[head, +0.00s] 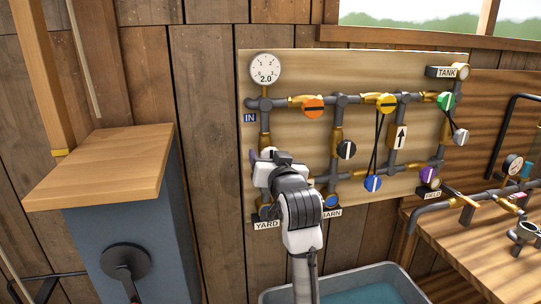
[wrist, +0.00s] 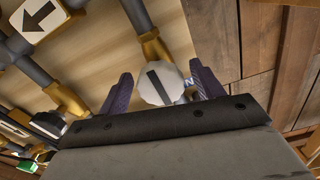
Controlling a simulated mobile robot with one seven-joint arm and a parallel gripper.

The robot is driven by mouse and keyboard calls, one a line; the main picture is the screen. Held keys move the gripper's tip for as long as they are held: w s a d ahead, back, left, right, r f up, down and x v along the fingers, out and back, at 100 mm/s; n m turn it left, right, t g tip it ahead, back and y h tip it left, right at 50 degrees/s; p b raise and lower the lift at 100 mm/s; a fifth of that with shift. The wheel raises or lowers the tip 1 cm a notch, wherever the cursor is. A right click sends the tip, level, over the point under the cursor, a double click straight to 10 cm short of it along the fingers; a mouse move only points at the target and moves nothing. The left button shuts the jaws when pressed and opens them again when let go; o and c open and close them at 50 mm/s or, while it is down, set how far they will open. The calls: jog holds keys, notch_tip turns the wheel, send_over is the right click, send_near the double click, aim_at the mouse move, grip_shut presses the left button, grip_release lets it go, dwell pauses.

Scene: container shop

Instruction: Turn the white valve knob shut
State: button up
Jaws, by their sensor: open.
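The white valve knob (wrist: 161,85) is a pale scalloped disc with a dark line across its face. In the wrist view the line runs roughly along the brass-and-grey pipe behind it. My gripper (wrist: 163,88) is open, with one dark purple finger on each side of the knob and what look like small gaps. In the head view my gripper (head: 262,160) is at the left vertical pipe of the board, below the round gauge (head: 265,69). It hides most of the knob (head: 268,152) there, leaving a pale edge.
Other knobs are on the board: orange (head: 313,108), yellow (head: 386,103), black (head: 346,149), blue (head: 373,183), green (head: 446,101) and light grey (head: 461,137). A wood-topped cabinet (head: 105,165) stands at left. A water basin (head: 290,297) is below; a workbench (head: 480,255) is at right.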

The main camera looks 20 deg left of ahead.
jog(key=c, duration=1)
jog(key=shift+m, duration=0.4)
jog(key=m, duration=0.3)
jog(key=shift+a+m, duration=0.1)
jog(key=shift+m, duration=0.3)
jog(key=m, duration=0.4)
jog(key=shift+m, duration=0.3)
jog(key=m, duration=0.8)
jog(key=shift+m, duration=0.3)
